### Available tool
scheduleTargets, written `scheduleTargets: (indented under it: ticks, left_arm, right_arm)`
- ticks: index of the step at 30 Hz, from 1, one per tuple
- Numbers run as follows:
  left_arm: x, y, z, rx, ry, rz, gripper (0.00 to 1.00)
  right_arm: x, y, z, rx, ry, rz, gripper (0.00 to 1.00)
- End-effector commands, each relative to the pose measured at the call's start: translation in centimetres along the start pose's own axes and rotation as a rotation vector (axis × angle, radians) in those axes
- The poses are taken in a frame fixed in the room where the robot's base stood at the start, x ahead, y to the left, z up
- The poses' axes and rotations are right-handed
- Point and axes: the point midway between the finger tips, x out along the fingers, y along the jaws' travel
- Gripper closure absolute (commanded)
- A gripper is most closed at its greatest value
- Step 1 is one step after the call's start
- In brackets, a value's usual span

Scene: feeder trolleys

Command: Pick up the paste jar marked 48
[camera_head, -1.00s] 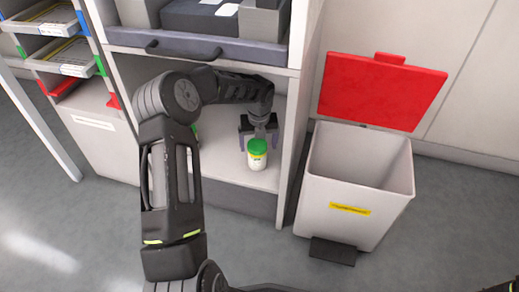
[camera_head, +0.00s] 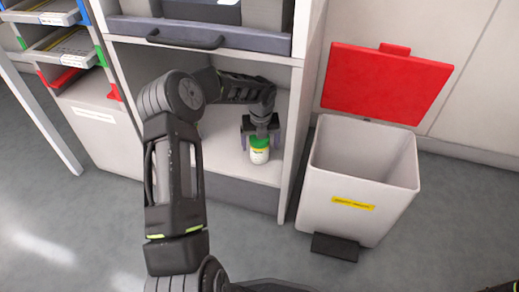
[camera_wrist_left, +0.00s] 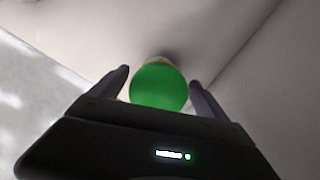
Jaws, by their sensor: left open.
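A white paste jar (camera_head: 259,154) with a green lid stands upright on the low shelf of the cabinet. Its label is too small to read, so I cannot tell its number. My left gripper (camera_head: 261,139) is open above the jar, with a finger on either side of it. In the left wrist view, the green lid of the jar (camera_wrist_left: 158,88) lies between the two open fingers of my left gripper (camera_wrist_left: 162,86), with a gap on each side. My right gripper is not in view.
The shelf (camera_head: 225,150) has a cabinet side wall (camera_head: 294,140) close on the right. A drawer with a dark handle (camera_head: 185,42) is above. A white bin (camera_head: 352,185) with an open red lid (camera_head: 385,83) stands right. Racks with trays (camera_head: 62,45) are left.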

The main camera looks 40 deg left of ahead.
Motion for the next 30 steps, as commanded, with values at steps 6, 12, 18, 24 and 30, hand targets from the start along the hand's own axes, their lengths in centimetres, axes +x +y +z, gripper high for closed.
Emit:
scheduleTargets:
  ticks: [6,12,18,24,30]
  left_arm:
    - [3.8,0.2,-0.3,0.001,0.002,-0.001,0.14]
    - [4.4,0.2,-0.2,0.0,0.0,-0.001,0.14]
    - [4.3,0.2,-0.2,0.0,0.0,0.0,0.14]
    - [4.3,0.2,-0.2,0.0,0.0,0.0,0.14]
    - [4.3,0.2,-0.2,0.0,0.001,0.0,0.21]
  right_arm:
    - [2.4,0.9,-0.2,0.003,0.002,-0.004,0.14]
    - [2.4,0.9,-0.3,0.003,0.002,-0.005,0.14]
    - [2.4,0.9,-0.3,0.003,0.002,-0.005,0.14]
    - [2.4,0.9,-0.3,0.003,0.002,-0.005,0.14]
    - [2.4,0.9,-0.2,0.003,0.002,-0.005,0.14]
